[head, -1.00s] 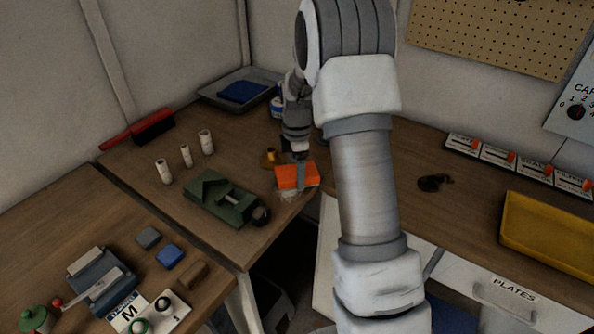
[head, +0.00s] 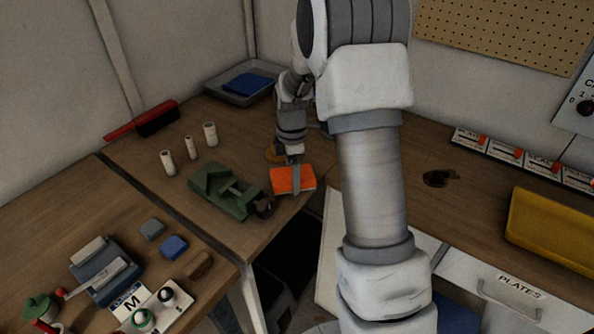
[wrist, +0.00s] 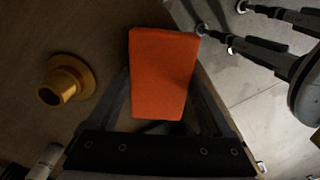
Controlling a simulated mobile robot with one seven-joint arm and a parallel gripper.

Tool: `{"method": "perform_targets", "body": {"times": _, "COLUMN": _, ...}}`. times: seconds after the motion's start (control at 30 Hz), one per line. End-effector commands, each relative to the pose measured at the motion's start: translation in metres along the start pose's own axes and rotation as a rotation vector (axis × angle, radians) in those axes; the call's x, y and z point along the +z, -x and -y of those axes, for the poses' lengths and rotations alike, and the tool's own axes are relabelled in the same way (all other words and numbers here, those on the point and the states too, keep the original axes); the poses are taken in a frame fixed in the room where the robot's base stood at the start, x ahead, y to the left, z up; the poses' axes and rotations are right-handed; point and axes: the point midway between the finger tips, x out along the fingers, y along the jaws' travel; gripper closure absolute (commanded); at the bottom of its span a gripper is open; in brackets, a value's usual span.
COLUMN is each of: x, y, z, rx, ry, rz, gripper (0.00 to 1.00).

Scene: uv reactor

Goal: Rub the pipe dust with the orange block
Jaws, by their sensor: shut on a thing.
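My gripper (head: 296,170) is shut on the orange block (head: 283,182), a flat block held over the front right corner of the left rear bench. In the wrist view the orange block (wrist: 164,65) sits between the two fingers. The green vise (head: 222,195) stands just left of the block, with a short grey pipe (head: 236,190) lying in it and a dark round end (head: 265,207) at its right. The block is near this end; I cannot tell whether they touch. I cannot clearly make out dust on the pipe.
A brass flanged piece (wrist: 68,80) lies beside the block. Several white cylinders (head: 188,147) stand behind the vise. A red brush (head: 142,120) and a grey tray (head: 240,95) lie farther back. A yellow tray (head: 545,235) is on the right counter. Gaps separate the benches.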

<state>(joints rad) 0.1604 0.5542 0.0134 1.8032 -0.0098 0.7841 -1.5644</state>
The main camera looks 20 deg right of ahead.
Motion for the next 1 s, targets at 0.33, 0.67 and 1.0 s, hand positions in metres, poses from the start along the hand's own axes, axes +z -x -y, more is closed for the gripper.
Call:
{"method": "perform_targets", "body": {"times": 0.33, "x": -0.013, "y": -0.001, "z": 0.011, "rx": -0.001, "ry": 0.003, "rz": 0.0, "gripper": 0.6}}
{"method": "perform_targets", "body": {"times": 0.67, "x": -0.036, "y": -0.003, "z": 0.029, "rx": -0.003, "ry": 0.007, "rz": -0.005, "gripper": 0.96}}
{"method": "perform_targets", "body": {"times": 1.0, "x": -0.03, "y": -0.003, "z": 0.023, "rx": -0.004, "ry": 0.006, "rz": -0.007, "gripper": 1.0}}
